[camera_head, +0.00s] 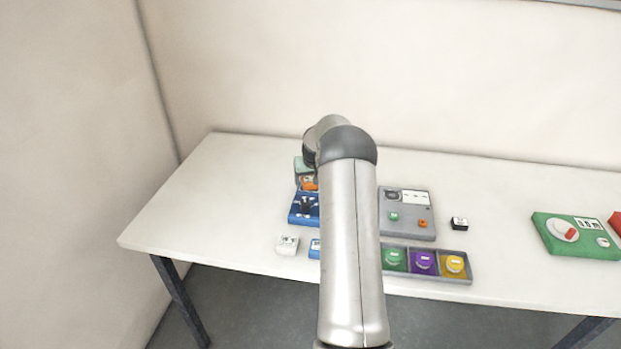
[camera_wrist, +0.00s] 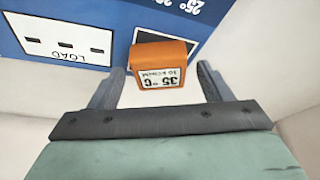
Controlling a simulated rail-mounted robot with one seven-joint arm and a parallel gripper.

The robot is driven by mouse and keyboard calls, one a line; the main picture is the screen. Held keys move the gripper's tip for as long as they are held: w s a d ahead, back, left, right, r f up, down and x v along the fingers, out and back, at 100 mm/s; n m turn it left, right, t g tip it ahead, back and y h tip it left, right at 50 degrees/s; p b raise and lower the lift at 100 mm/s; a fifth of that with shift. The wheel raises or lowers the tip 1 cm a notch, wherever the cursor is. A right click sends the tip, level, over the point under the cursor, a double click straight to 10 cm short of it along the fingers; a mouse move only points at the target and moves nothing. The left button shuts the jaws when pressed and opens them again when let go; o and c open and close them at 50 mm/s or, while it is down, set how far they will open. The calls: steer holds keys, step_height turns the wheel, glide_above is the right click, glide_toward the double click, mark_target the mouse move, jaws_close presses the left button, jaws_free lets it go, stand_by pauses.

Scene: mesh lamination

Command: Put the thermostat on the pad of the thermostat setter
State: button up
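The thermostat, an orange block with a white label reading 35°C (camera_wrist: 161,60), lies between the fingertips of my gripper (camera_wrist: 162,72) in the wrist view. The fingers are spread, with a gap on each side of the block. Behind it is the blue thermostat setter (camera_wrist: 110,22), with a white pad marked LOAD (camera_wrist: 62,42) at left and degree markings at top. The block overlaps a white-edged area of the blue panel; I cannot tell whether it touches it. In the head view the blue setter (camera_head: 297,219) is partly hidden by my arm and gripper.
A grey panel (camera_head: 408,201) and a tray with green, purple and yellow round parts (camera_head: 424,262) stand right of my arm. A white block (camera_head: 287,245) lies in front, a black one (camera_head: 459,223) at right. A green device (camera_head: 563,250) is farther right. The left table is clear.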

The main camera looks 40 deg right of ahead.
steer(key=shift+r, duration=0.1)
steer(key=b+v, duration=0.2)
steer(key=v, duration=1)
steer(key=s+a+r+n+g, duration=0.15)
steer(key=s+a, duration=0.25)
steer(key=a, duration=0.4)
steer(key=s+a+r+y, duration=0.15)
steer(key=s+a, duration=0.25)
steer(key=a, duration=0.5)
steer(key=s+a+r+n, duration=0.15)
steer(key=s+a, duration=0.25)
steer(key=a, duration=0.4)
steer(key=s+a+f, duration=0.1)
steer(key=s+a, duration=0.3)
steer(key=s, duration=0.3)
steer(key=s+a+f+n+g, duration=0.1)
steer(key=s+a, duration=0.3)
steer(key=s, duration=0.4)
steer(key=s+a+f+n+g, duration=0.1)
steer(key=s+a+f, duration=0.1)
steer(key=s+a, duration=0.3)
steer(key=s, duration=0.2)
steer(key=shift+s+f, duration=0.25)
steer(key=shift+f, duration=0.05)
